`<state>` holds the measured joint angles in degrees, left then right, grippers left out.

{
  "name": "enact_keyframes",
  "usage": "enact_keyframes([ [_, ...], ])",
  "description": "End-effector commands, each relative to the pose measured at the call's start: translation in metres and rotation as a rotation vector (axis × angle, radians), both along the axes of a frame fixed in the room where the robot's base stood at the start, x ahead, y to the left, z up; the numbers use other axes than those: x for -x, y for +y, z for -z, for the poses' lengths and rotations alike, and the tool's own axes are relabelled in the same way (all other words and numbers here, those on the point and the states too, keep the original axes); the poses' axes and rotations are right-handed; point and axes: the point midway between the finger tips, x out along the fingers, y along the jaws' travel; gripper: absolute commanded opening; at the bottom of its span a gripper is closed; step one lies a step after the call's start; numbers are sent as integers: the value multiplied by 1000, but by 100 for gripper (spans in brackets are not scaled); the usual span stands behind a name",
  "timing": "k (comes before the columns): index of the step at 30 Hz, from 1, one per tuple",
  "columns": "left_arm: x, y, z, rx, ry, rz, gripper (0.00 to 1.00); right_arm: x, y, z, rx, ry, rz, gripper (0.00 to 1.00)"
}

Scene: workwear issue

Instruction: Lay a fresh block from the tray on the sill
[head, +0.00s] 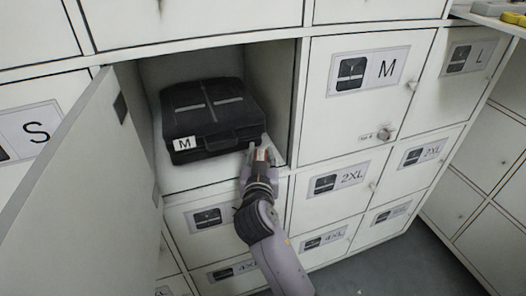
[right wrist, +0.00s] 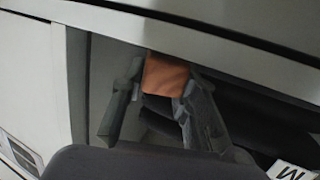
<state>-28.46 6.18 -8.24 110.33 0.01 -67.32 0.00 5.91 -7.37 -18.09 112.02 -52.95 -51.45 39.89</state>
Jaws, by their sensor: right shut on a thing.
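An orange-brown block (right wrist: 165,76) is held between the fingers of my right gripper (right wrist: 160,98) in the right wrist view. In the head view the right gripper (head: 259,155) is at the right front of the open compartment, just in front of the black case, and mostly hides the block. The sill (head: 192,182) is the pale front strip of the compartment floor. I cannot tell whether the block touches it. The black case (head: 212,112), labelled M, fills most of the compartment. A tray is not clear; part of something yellow (head: 497,8) shows at the top right. My left gripper is not in view.
The open locker door (head: 95,190) stands at the left of the compartment. The compartment's right wall (head: 272,85) is close to the gripper. Shut locker doors, such as the M door (head: 350,110), lie right and below. Grey floor (head: 425,262) is clear at lower right.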

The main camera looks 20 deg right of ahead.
Motion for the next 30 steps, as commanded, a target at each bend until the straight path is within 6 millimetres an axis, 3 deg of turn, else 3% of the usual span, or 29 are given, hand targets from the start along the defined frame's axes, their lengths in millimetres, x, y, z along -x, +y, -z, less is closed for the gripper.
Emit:
enact_keyframes([
  [15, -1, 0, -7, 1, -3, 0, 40, 0, 0, 2, 1, -2, 1, 9],
  [16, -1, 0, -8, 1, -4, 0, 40, 0, 0, 2, 1, -2, 1, 30],
  [24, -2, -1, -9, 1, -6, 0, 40, 0, 0, 2, 1, -2, 1, 48],
  [30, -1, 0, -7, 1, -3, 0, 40, 0, 0, 2, 1, -2, 1, 48],
])
